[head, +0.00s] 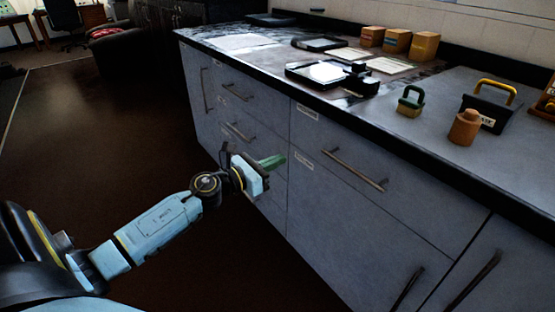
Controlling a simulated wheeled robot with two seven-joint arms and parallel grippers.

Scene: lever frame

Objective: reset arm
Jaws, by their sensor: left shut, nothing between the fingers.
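My left arm reaches in from the lower left, over the floor in front of the grey cabinets. My left gripper (279,159) is at its end, with green fingers pointing right towards the drawer fronts. The fingers are shut and hold nothing. The gripper is below the height of the counter top (425,112) and apart from the things on it. I cannot tell how far the fingertips are from the cabinet front. My right gripper is not in view.
Drawer handles (355,168) stick out. Open floor lies left.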

